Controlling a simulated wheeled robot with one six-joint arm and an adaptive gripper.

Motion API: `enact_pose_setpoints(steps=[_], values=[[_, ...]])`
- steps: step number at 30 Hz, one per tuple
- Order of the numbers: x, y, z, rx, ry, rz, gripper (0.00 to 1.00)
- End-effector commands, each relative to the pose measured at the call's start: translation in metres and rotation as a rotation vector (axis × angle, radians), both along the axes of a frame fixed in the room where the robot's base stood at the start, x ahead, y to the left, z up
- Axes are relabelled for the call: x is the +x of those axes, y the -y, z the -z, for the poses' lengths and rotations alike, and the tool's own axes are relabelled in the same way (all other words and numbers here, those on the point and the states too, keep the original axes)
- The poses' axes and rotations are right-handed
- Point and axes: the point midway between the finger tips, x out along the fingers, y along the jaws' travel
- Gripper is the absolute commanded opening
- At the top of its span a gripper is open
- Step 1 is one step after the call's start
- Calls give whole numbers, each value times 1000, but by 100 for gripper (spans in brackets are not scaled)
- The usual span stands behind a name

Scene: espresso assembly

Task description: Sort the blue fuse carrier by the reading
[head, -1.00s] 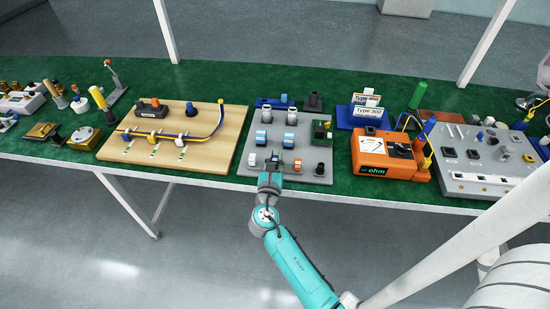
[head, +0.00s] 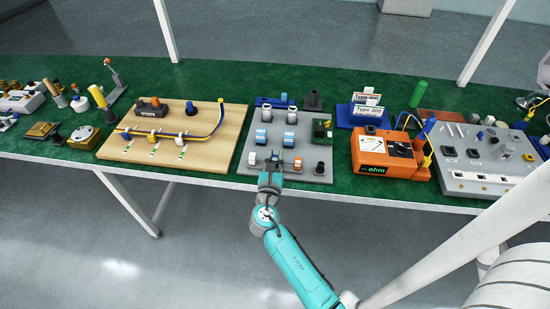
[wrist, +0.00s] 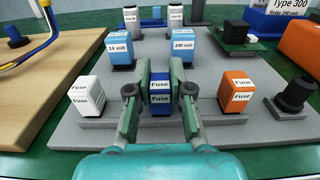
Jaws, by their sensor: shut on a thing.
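The blue fuse carrier (wrist: 160,101), labelled "Fuse", stands upright between the fingers of my gripper (wrist: 160,88) in the wrist view. The gripper is shut on it, low at the front of the grey board (wrist: 75,135). A white fuse carrier (wrist: 86,97) stands to its left and an orange one (wrist: 237,90) to its right. In the head view my gripper (head: 272,170) is at the board's front edge and hides most of the blue carrier. The orange ohm meter (head: 367,171) stands right of the board; its reading is too small to make out.
Blue blocks marked 24 volt (wrist: 120,47) and 240 volt (wrist: 184,45) stand behind the fuse row. A black post (wrist: 291,95) stands at the right. A blue bin (head: 347,119) with Type labels is behind the meter. A wooden wiring board (head: 205,153) lies left.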

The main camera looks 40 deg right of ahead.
Motion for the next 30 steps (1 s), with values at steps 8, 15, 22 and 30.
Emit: enact_pose_setpoints(steps=[8,15,22,30], values=[[0,0,0,0,0,0,25],[0,0,0,0,0,0,49],[-1,-2,0,0,0,-1,49],[-10,-13,0,0,0,-1,49]])
